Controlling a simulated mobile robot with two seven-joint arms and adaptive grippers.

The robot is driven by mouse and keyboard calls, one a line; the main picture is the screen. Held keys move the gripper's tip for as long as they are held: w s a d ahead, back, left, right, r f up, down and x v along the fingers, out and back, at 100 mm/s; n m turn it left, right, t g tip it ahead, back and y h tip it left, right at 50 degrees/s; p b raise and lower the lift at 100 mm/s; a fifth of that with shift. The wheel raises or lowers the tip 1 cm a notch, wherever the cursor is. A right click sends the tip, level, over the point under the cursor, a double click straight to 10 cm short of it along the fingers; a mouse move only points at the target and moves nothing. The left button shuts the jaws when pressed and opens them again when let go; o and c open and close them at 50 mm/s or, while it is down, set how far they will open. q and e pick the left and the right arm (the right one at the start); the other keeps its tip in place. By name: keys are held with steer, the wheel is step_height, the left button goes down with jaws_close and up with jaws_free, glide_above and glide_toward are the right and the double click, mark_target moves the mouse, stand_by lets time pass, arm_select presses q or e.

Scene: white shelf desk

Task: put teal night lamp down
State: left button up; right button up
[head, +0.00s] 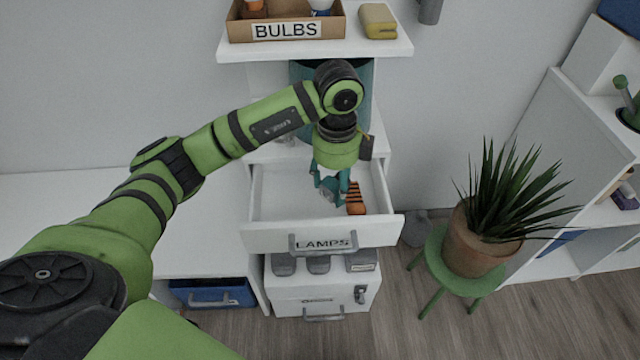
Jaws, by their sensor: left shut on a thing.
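My left gripper (331,184) reaches down into the open drawer labelled LAMPS (285,238). It is shut on the teal night lamp (330,192), a small teal shape at the fingertips near the drawer's middle. The fingers are also teal and hide much of the lamp. I cannot tell whether the lamp touches the drawer floor. An orange and black striped item (355,198) lies in the drawer just right of the lamp. My right gripper is out of view.
The drawer's left part is bare. Above, a shelf (400,46) holds a cardboard BULBS box (287,30) and a yellowish item (378,21). A large teal object (300,72) stands behind my wrist. A potted plant (475,240) stands right on a green stool (450,278).

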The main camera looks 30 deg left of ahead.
arm_select(q)
steer(key=a+f, duration=0.2)
steer(key=a, duration=0.1)
steer(key=w+a+f, duration=0.1)
steer(key=a+f, duration=0.1)
steer(key=a, duration=0.2)
steer(key=a+f, duration=0.2)
steer(key=a, duration=0.2)
steer(key=shift+w+f, duration=0.35)
steer(key=shift+w, duration=0.05)
steer(key=shift+f+b, duration=0.4)
steer(key=shift+f, duration=1.55)
steer(key=shift+f, duration=0.15)
steer(key=o, duration=1.2)
step_height(320, 180, up, 12)
steer(key=shift+s+r+p, duration=0.1)
steer(key=shift+r+p, duration=0.1)
steer(key=shift+p, duration=0.25)
